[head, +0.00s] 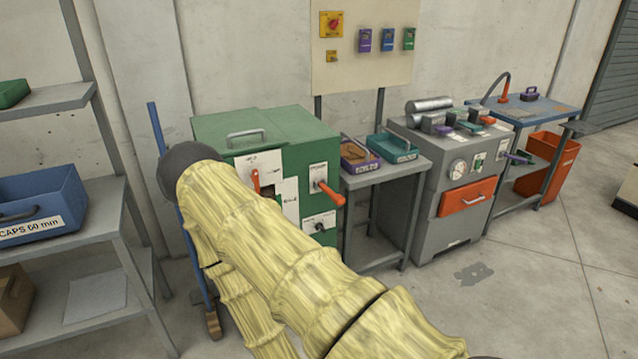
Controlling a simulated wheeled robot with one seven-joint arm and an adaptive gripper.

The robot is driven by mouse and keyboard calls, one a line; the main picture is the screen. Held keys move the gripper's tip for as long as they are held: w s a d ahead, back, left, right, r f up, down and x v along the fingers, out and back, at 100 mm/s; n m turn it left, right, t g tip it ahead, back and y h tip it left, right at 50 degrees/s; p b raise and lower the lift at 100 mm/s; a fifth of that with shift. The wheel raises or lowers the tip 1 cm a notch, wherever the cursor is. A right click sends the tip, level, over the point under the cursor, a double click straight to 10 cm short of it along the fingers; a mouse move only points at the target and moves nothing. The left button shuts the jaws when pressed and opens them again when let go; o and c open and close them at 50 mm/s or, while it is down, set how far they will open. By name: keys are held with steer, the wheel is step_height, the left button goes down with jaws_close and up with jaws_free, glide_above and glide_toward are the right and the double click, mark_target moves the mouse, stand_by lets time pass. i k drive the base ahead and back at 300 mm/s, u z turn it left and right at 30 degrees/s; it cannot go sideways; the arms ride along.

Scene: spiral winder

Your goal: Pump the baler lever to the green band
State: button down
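A green cabinet machine (312,150) stands against the wall. An orange-handled lever (330,193) sticks out from the right of its front, pointing down to the right. A second, smaller orange-red lever (256,181) sits in a white plate on the left of the front. A small dark knob (319,227) is low on the right. My yellow-sleeved arm covers the lower left of the front. I cannot make out a green band or which machine is the baler. My gripper is outside the picture.
A grey machine (415,165) with a round gauge (458,168) and orange drawer (467,197) stands to the right. Between them is a small table (385,178) with trays. A grey shelf (105,222) is at left.

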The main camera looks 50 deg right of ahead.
mark_target(338, 199)
steer(key=z, duration=0.5)
steer(key=i, duration=0.85)
steer(key=z, duration=0.85)
